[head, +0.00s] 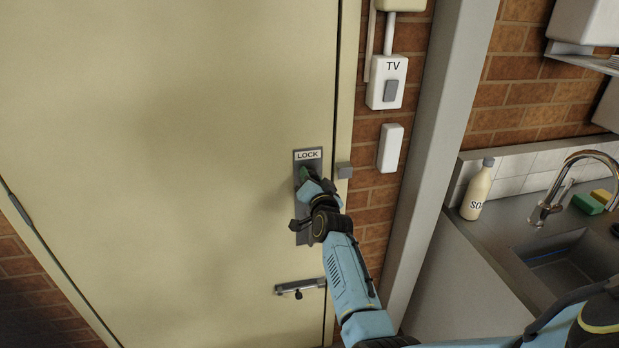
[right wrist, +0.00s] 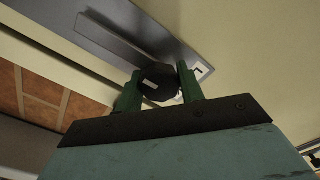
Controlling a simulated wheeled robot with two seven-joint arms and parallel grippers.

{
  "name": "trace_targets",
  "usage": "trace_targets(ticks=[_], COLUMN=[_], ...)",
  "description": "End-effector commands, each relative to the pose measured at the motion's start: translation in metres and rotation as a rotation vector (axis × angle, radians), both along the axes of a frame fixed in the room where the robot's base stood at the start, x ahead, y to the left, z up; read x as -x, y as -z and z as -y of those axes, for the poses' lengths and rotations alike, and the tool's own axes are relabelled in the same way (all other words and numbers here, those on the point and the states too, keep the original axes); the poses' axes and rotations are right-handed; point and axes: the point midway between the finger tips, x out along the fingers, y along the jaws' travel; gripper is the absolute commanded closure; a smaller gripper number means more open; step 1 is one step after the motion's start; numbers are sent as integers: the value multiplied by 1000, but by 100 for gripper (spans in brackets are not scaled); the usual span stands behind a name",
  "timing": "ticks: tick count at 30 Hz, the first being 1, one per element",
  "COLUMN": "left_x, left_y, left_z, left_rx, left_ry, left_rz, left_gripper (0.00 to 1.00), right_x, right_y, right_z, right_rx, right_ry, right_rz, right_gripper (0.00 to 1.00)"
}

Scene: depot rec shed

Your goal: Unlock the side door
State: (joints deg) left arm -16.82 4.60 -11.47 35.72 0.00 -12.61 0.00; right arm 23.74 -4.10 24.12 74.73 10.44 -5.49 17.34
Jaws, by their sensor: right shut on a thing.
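The side door (head: 170,130) is cream and stands closed in its frame. A grey plate (head: 316,168) labelled LOCK is on its right side, and the plate also shows in the right wrist view (right wrist: 112,38). My right gripper (head: 305,178) is at the top of this plate, just under the label. In the right wrist view its green fingers (right wrist: 158,90) are shut on a round black lock knob (right wrist: 157,80), one on each side. The knob has a small white mark on its face. In the head view my gripper hides the knob. My left gripper is not in view.
A bolt (head: 300,288) is below. A TV switch (head: 388,82) and a white box (head: 390,147) are on the brick wall. A soap bottle (head: 478,190) and sink (head: 565,262) are at right.

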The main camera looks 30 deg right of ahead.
Motion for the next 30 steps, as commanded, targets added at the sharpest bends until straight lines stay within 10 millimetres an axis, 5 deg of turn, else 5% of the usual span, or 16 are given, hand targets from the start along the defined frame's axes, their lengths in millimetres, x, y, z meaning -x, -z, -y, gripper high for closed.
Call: trace_targets(ticks=[22, 23, 27, 30], left_x=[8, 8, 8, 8], left_y=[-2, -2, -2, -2], left_z=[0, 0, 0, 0], left_rx=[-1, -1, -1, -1], left_ry=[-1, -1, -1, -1], left_rz=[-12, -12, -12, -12], left_gripper=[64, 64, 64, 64], right_x=[0, 0, 0, 0], right_y=[5, 5, 5, 3], right_z=[-3, -4, -3, -3], right_rx=[-97, -97, -94, -92], right_ry=[-6, -6, -6, -4], right_rz=[23, 23, 24, 25], right_gripper=[100, 61, 42, 41])
